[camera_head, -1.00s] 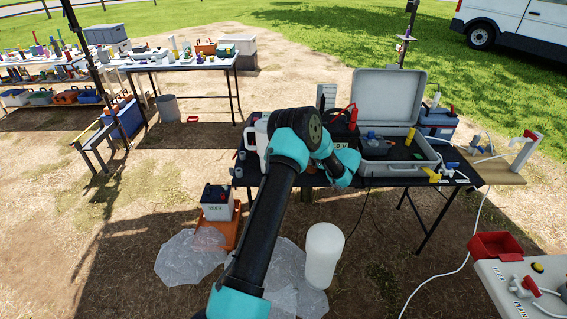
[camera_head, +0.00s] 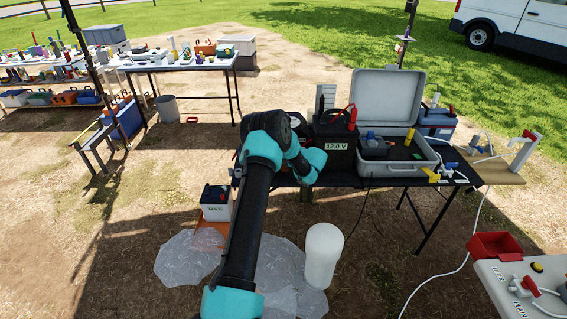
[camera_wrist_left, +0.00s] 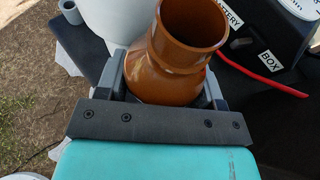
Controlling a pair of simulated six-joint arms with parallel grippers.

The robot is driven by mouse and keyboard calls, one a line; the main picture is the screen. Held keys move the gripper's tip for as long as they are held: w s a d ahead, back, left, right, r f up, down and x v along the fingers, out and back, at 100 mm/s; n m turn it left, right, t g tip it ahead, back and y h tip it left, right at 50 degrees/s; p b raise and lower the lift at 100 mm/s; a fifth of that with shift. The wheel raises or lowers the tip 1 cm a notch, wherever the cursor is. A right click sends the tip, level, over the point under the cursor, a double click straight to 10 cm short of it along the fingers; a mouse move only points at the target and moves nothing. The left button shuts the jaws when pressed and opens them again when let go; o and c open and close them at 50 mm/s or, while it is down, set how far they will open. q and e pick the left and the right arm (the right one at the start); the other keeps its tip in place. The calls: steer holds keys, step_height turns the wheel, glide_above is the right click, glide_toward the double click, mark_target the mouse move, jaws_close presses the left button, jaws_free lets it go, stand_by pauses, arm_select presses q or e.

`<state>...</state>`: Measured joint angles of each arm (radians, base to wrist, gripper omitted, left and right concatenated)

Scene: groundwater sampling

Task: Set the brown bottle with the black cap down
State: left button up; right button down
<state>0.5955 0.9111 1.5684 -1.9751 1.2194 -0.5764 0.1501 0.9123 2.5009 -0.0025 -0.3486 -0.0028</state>
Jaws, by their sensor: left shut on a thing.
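My left gripper (camera_wrist_left: 160,84) is shut on a brown bottle (camera_wrist_left: 172,62), with one finger on each side of it. The bottle's mouth is open and faces the wrist camera; no black cap shows on it. Its base is hidden, so I cannot tell whether it touches the table. In the head view my left arm hides the gripper and the bottle, which are over the left end of the black table (camera_head: 375,181). My right gripper is not in view.
A black battery box (camera_head: 338,158) stands right of my arm, with an open grey case (camera_head: 415,165) beyond it. A red cable (camera_wrist_left: 262,80) lies near the bottle in the wrist view. A white cylinder (camera_head: 322,258) stands on the ground in front.

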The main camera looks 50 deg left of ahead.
arm_select(q)
steer(key=shift+s+a+f, duration=0.1)
steer(key=shift+a+f, duration=0.1)
steer(key=shift+f, duration=0.75)
steer(key=shift+s+a+f, duration=0.1)
steer(key=shift+a+f, duration=0.05)
steer(key=shift+f, duration=0.75)
steer(key=shift+f, duration=0.1)
steer(key=o, duration=1.2)
steer(key=shift+f, duration=0.1)
steer(key=shift+c, duration=0.2)
steer(key=shift+r, duration=0.2)
steer(key=v, duration=1.2)
steer(key=shift+f, duration=0.15)
